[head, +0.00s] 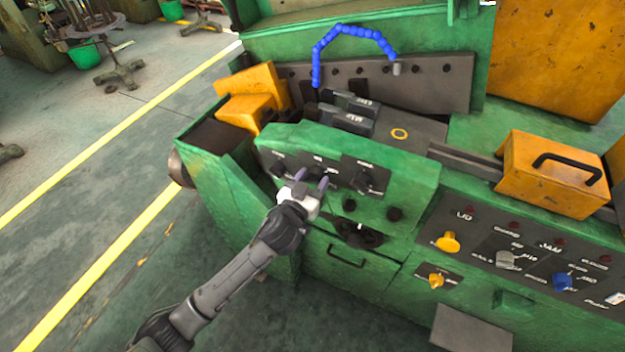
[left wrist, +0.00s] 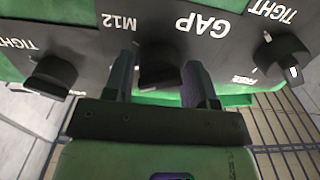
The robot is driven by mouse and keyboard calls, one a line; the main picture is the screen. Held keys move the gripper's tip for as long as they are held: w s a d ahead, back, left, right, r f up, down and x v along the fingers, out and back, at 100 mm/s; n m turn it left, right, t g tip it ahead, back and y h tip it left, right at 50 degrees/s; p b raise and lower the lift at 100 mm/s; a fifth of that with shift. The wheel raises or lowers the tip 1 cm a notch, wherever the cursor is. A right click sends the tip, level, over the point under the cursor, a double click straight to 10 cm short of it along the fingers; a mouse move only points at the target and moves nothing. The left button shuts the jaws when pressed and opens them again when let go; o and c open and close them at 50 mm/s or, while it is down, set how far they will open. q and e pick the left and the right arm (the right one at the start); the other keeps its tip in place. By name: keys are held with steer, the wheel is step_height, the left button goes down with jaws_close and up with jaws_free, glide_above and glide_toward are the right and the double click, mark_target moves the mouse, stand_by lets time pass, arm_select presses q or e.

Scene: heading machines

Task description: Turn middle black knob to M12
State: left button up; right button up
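The middle black knob (left wrist: 160,66) sits on the dark label plate below the word GAP, with M12 printed just left of it in the left wrist view. My left gripper (head: 311,180) is in front of the panel at this knob. In the left wrist view, its two fingers (left wrist: 159,75) stand apart, one on each side of the knob; I cannot tell whether they touch it. In the head view the gripper mostly hides the knob. My right gripper is in neither view.
Black knobs flank it: one at the left (left wrist: 50,77) and one at the right (left wrist: 282,55) in the left wrist view. The green control box (head: 410,190) carries them. Two black buttons and a black handwheel (head: 358,235) sit below. An orange box (head: 555,172) stands right.

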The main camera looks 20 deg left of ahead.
arm_select(q)
steer(key=c, duration=0.6)
steer(key=shift+r+m+p, duration=0.1)
steer(key=shift+m+p, duration=0.65)
steer(key=shift+m, duration=0.35)
steer(key=m+p, duration=0.1)
steer(key=m, duration=0.2)
steer(key=shift+m+p, duration=0.3)
steer(key=shift+p, duration=0.05)
steer(key=m+p, duration=0.1)
steer(key=m, duration=0.3)
steer(key=shift+m+p, duration=0.3)
steer(key=shift+p, duration=0.1)
steer(key=shift+m, duration=0.9)
